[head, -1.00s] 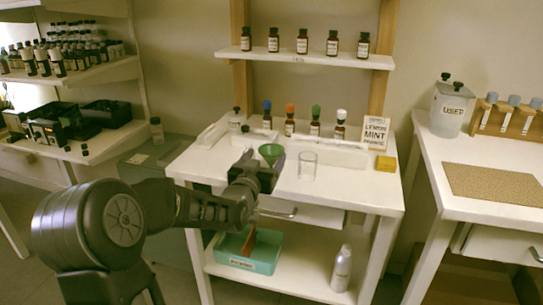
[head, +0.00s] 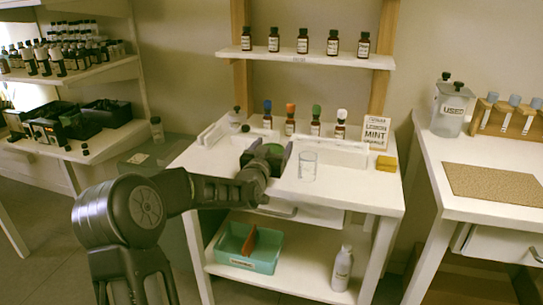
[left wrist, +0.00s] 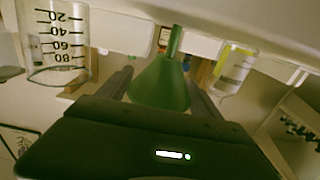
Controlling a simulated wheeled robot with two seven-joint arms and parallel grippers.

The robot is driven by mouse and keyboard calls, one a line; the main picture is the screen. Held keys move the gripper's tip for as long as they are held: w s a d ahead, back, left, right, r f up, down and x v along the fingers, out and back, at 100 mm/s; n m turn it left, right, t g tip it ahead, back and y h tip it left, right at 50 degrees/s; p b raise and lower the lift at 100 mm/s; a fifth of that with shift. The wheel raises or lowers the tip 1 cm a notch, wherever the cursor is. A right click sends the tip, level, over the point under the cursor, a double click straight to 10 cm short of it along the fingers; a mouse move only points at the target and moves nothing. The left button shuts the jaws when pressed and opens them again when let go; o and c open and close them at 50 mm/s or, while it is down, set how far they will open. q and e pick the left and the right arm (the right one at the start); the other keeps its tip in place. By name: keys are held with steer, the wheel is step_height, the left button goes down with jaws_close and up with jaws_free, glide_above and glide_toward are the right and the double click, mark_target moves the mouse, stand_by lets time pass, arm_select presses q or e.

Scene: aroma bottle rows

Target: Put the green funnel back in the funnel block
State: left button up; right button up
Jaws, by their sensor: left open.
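The green funnel (left wrist: 163,85) sits between the two fingers of my left gripper (left wrist: 160,92) in the left wrist view, which is upside down, so its narrow stem points down. The jaws are open, with the funnel's cone between them. In the head view my left gripper (head: 266,158) is over the front left of the white worktable and largely hides the funnel. A low white block (head: 262,132), which may be the funnel block, stands behind the gripper, before the capped bottles. I cannot tell what supports the funnel. My right gripper is not in view.
A clear beaker (head: 308,166) stands just right of the gripper and shows in the left wrist view (left wrist: 55,45). Bottles with coloured caps (head: 315,122) line the back. A mint sign (head: 376,132) and yellow sponge (head: 387,163) are at right. The table's front right is clear.

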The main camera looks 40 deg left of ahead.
mark_target(273, 152)
arm_select(q)
steer(key=shift+c, duration=0.3)
steer(key=c, duration=1.2)
steer(key=shift+o, duration=0.2)
step_height(273, 152, up, 10)
steer(key=p, duration=0.1)
stand_by(0.8)
